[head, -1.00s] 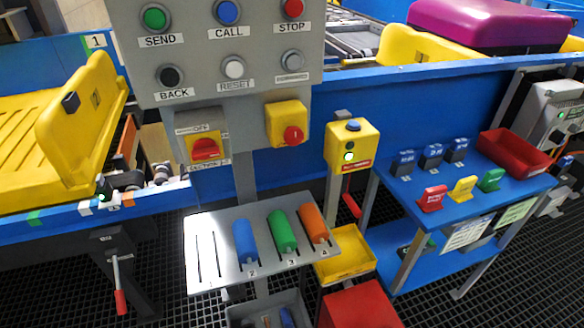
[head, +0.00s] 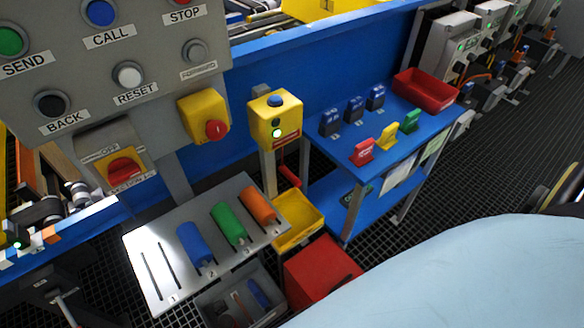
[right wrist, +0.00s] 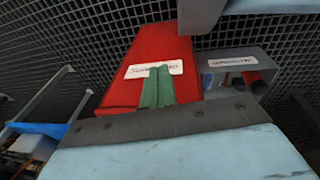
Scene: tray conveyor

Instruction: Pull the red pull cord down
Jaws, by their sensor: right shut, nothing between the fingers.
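The red pull cord handle (head: 289,177) hangs below the yellow box (head: 274,118) with a blue button and a lit lamp, in the middle of the head view. It hangs just above the yellow bin. My right gripper (right wrist: 157,72) shows in the right wrist view, its green fingers shut together and empty, with a red bin beyond them. The cord is not visible in that view, and the gripper is not touching anything that I can make out. My left gripper is not in view.
A yellow bin (head: 318,224) and a red bin (head: 335,265) stand below the cord. A slotted tray (head: 150,258) with coloured cylinders is left of them. A blue table (head: 345,165) with small blocks is to the right. The button panel (head: 160,45) is at upper left.

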